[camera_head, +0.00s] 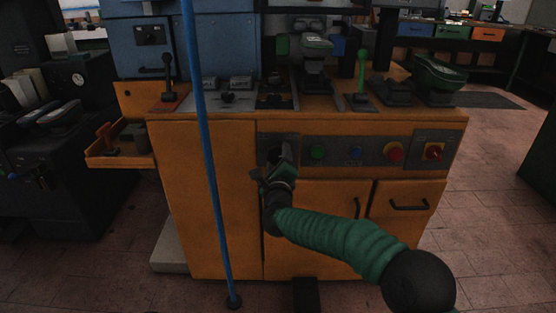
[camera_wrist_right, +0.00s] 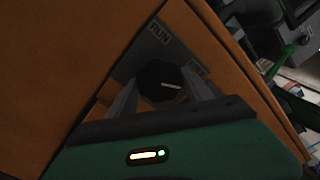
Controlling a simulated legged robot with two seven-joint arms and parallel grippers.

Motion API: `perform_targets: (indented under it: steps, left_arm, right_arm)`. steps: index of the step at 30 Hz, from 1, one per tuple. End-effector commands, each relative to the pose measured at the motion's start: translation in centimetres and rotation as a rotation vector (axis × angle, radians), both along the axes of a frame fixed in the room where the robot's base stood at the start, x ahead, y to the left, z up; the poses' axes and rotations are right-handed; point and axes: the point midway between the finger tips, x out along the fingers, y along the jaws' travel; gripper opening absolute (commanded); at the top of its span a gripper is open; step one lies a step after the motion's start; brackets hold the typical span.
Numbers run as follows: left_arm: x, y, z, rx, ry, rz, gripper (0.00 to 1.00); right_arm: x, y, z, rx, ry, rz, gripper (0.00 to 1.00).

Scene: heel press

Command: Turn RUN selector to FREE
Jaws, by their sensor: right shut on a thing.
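The RUN selector is a black round knob (camera_wrist_right: 160,82) with a light pointer line, on a grey plate marked RUN (camera_wrist_right: 158,36) in the right wrist view. A second label on the plate, to the right, is too small and dark to read. In the head view the plate (camera_head: 291,141) is at the left end of the orange machine's front panel, and my right gripper hides most of the knob. My right gripper (camera_head: 278,165) is shut on the knob, and its two fingers show on either side of it in the wrist view (camera_wrist_right: 163,98). My left gripper is out of view.
Right of the selector are a green button (camera_head: 318,152), a blue button (camera_head: 356,153), a red knob (camera_head: 393,152) and a red switch on yellow (camera_head: 433,151). A blue pole (camera_head: 207,150) stands left of my right arm. Cabinet doors with handles (camera_head: 408,206) lie below.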

Motion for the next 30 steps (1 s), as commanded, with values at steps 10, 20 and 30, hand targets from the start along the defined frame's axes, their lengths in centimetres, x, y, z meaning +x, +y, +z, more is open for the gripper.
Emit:
perform_targets:
  steps: [10,20,30]
  left_arm:
    - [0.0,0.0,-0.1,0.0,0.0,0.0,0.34]
    - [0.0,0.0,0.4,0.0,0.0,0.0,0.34]
    - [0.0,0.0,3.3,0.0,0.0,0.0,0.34]
  right_arm:
    - [-0.1,0.1,-0.6,0.001,0.012,0.002,0.8]
    - [-1.0,0.0,0.0,0.0,0.005,0.001,0.8]
    - [-9.7,0.1,0.2,-0.004,0.008,0.004,0.8]
